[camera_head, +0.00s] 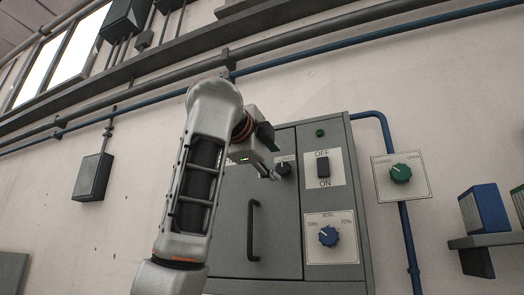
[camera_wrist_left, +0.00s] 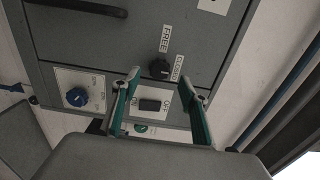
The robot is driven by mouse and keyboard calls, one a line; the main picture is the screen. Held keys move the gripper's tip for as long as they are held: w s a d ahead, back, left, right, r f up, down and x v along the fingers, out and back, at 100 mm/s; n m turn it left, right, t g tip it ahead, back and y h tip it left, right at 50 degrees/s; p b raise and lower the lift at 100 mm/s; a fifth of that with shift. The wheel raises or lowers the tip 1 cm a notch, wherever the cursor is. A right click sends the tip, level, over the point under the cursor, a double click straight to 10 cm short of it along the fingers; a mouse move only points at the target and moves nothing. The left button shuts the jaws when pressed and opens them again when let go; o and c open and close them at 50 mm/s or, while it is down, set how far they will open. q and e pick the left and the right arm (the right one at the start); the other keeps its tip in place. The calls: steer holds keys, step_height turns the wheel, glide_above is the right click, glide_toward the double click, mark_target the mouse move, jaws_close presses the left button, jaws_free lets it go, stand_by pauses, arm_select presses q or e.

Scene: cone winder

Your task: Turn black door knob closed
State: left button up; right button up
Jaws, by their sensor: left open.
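The black door knob (camera_head: 283,168) sits on the upper part of the grey cabinet door, beside a white label partly hidden by my gripper. In the left wrist view the black knob (camera_wrist_left: 159,69) has the labels FREE and CLOSED around it; its pointer direction is too small to tell. My left gripper (camera_head: 268,174) is just left of the knob in the head view. In the wrist view its two fingers (camera_wrist_left: 160,77) are spread, with the knob seen between the tips; nothing is held. Contact with the knob cannot be told. My right gripper is in neither view.
The grey cabinet has a door handle (camera_head: 253,231), a black OFF/ON switch (camera_head: 323,167) and a blue dial (camera_head: 328,236). A green knob (camera_head: 401,173) is on a wall plate to the right. A shelf (camera_head: 487,240) holds blue boxes at the far right.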

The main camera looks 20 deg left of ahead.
arm_select(q)
steer(key=s, duration=0.7)
steer(key=shift+s, duration=0.2)
steer(key=shift+a, duration=0.1)
